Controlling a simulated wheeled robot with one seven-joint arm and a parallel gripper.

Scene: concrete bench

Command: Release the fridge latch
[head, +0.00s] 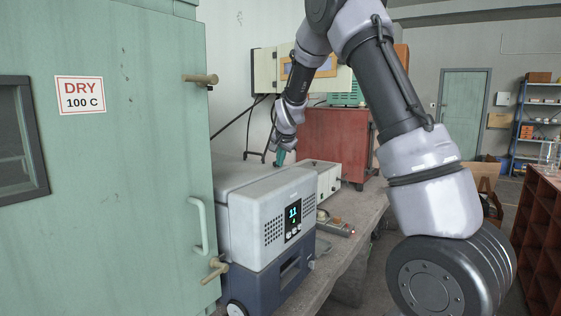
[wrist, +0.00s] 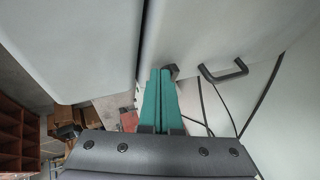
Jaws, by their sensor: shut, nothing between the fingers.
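The fridge (head: 240,187) is a portable box with a light grey upper part, a dark blue lower part and a lit display on its near end. It stands on the concrete bench. My gripper (head: 279,157) is at its far side, with green fingers pointing down. In the wrist view the fingers (wrist: 160,72) are shut and empty beside a dark seam between two pale panels. A small dark part, which looks like the latch (wrist: 171,70), sits right at the fingertips; I cannot tell whether they touch. The latch is hidden in the head view.
A black handle (wrist: 225,71) is fixed right of the fingertips. A green oven (head: 130,170) stands close on the left.

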